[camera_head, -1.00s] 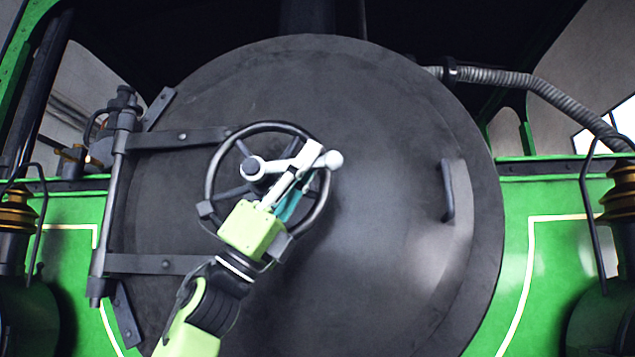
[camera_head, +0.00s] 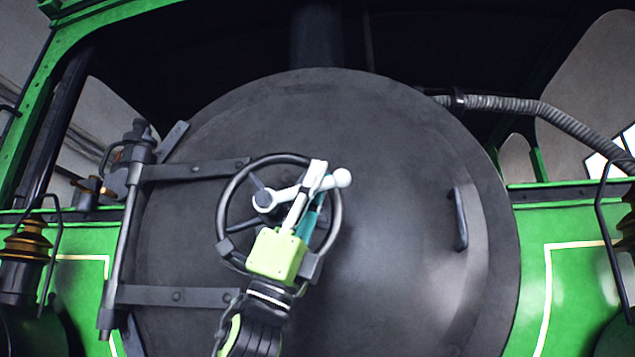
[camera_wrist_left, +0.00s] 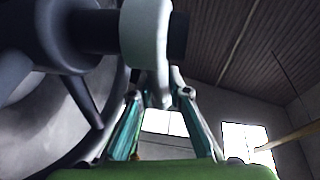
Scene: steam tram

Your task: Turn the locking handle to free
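The locking handle (camera_head: 289,194) is a pale bar on the hub in front of the round dark smokebox door (camera_head: 380,140). It points right and slightly up, ending in a white ball (camera_head: 341,178). My left gripper (camera_head: 314,180) reaches up from below, its fingers across the handle just short of the ball. In the left wrist view, the gripper's fingers (camera_wrist_left: 158,95) close in on both sides of the pale handle (camera_wrist_left: 148,45); the exact contact is partly hidden. A dark spoked handwheel (camera_head: 228,198) sits behind the handle. My right gripper is not in view.
Hinge straps (camera_head: 195,170) and a vertical hinge rod (camera_head: 125,240) lie left of the handwheel. A grab handle (camera_head: 459,218) stands out from the door's right side. A ribbed hose (camera_head: 510,104) runs at upper right. The door face between handwheel and grab handle is clear.

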